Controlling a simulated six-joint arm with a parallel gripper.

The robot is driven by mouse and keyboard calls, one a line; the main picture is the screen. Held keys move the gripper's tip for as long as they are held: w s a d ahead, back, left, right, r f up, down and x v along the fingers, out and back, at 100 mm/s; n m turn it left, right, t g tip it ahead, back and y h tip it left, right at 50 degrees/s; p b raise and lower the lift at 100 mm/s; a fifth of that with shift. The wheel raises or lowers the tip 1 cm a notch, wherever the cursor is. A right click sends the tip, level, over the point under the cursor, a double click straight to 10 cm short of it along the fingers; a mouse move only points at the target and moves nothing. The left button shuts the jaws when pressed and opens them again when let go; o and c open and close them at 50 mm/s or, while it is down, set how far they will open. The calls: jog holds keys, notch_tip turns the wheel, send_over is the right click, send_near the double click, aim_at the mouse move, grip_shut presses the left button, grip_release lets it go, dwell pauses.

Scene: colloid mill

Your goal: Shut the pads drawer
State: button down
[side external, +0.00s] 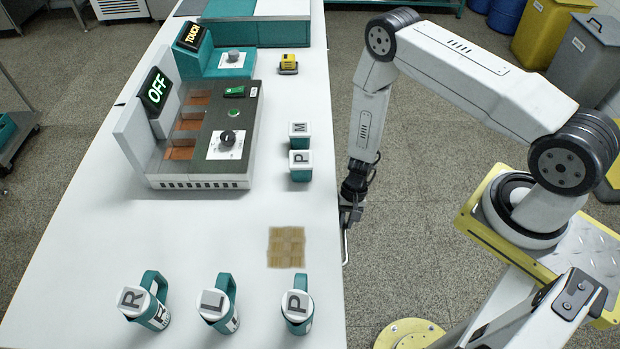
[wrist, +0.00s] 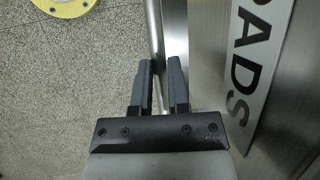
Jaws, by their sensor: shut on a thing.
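The pads drawer shows in the wrist view as a brushed metal front (wrist: 205,40) with a white label (wrist: 262,60) reading PADS. Its thin metal bar handle (wrist: 154,30) runs between my fingers. My gripper (wrist: 160,85) is shut on this handle. In the side view my gripper (side external: 350,214) hangs at the table's right edge, and the handle (side external: 345,246) shows just beyond that edge. No drawer interior shows in either view. The tabletop hides the drawer front in the side view, so I cannot tell how far out it stands.
The white table (side external: 200,235) carries a mill control unit (side external: 215,140), a pad mat (side external: 287,247), two small canisters (side external: 300,165) and three lettered mugs (side external: 217,303) along the front.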

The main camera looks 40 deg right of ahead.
jog(key=c, duration=0.7)
grip_release()
jog(key=shift+w+a, duration=0.2)
jog(key=shift+w, duration=0.15)
jog(key=shift+o, duration=0.4)
jog(key=shift+s, duration=0.1)
jog(key=shift+d, duration=0.1)
jog(key=v, duration=0.7)
jog(key=shift+r, duration=0.35)
jog(key=shift+d, duration=0.15)
